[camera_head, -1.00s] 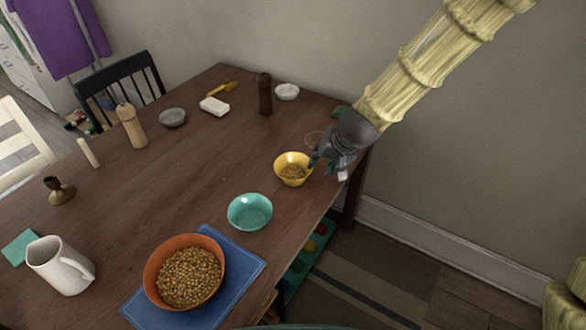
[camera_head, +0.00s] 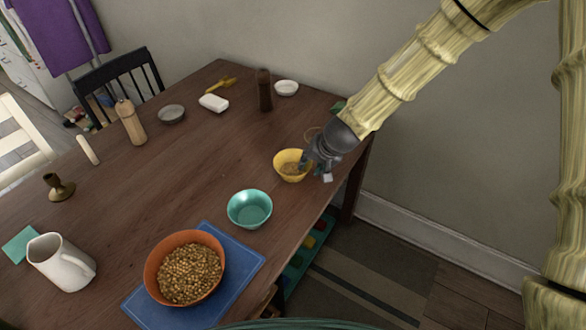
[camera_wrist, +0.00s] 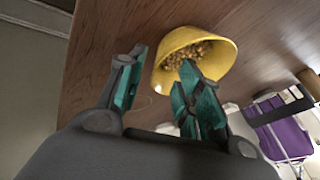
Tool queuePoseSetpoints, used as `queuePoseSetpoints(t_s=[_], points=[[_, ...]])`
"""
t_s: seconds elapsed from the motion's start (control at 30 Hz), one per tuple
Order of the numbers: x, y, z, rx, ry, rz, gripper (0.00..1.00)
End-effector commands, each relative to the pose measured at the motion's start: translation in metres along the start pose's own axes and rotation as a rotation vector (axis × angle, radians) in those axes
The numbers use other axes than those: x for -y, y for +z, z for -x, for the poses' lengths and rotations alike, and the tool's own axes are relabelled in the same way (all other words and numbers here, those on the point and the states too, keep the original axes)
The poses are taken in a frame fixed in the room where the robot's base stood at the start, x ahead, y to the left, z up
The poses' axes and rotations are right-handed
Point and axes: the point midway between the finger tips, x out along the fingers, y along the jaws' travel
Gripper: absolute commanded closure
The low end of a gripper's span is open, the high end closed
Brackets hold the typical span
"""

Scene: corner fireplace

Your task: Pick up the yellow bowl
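The yellow bowl (camera_head: 289,172) stands upright on the wooden table near its right edge, with small brown bits inside. It also shows in the wrist view (camera_wrist: 224,66). My gripper (camera_head: 315,166) is at the bowl's right side. In the wrist view my gripper (camera_wrist: 158,84) is open, with teal pads on its fingers. The near rim of the bowl lies between and just beyond the fingers, with one finger overlapping the bowl's opening in the picture. I cannot tell whether either finger touches the bowl.
A teal bowl (camera_head: 250,208) stands close in front of the yellow bowl. An orange bowl (camera_head: 150,272) of chickpea-like bits sits on a blue mat (camera_head: 247,262). A dark brown grinder (camera_head: 264,90) and white dish (camera_head: 287,88) are behind. The table's right edge is close.

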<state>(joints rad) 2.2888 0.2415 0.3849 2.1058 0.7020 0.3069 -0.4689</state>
Motion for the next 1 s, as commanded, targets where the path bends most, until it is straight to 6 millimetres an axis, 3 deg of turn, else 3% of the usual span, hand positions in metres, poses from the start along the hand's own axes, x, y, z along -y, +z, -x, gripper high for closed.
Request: queuePoseSetpoints(t_s=[0.3, 0.7, 0.9, 1.0], points=[[0.000, 0.001, -0.030, 0.002, 0.000, -0.001, 0.65], [0.000, 0.000, -0.037, 0.000, 0.000, 0.001, 0.65], [0.000, 0.000, -0.037, 0.000, 0.000, 0.001, 1.00], [0.000, 0.000, -0.037, 0.000, 0.000, 0.001, 1.00]])
